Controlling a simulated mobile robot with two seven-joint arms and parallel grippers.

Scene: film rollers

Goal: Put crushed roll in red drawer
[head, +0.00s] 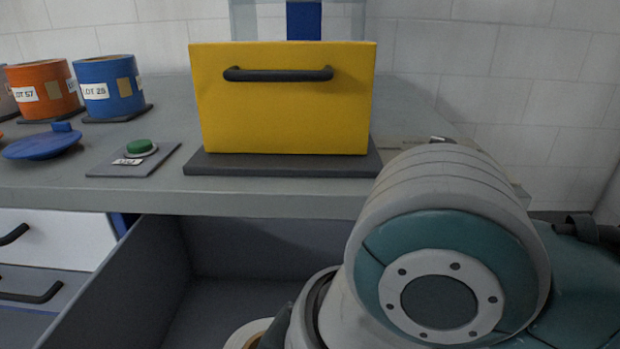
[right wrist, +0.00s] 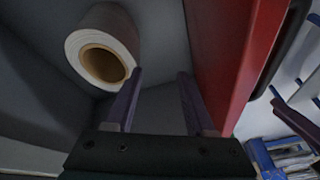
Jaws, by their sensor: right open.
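A white roll with a tan core (right wrist: 118,38) lies in the upper left of the right wrist view, against dark grey drawer walls. No crushing shows on its visible side. A sliver of a pale roll (head: 240,338) also shows at the bottom of the head view, inside the open grey drawer (head: 115,285). A red panel (right wrist: 228,60), apparently the drawer front, stands right of the fingers in the wrist view. My right gripper (right wrist: 160,78) is open and empty, its left fingertip close beside the roll. Contact cannot be told. My left gripper is out of view.
My right arm hides much of the head view's right side. A yellow drawer-fronted box (head: 285,115), a green button (head: 140,146), a blue lid (head: 42,145), a blue canister (head: 108,88) and an orange canister (head: 42,90) stand on the grey counter (head: 260,203).

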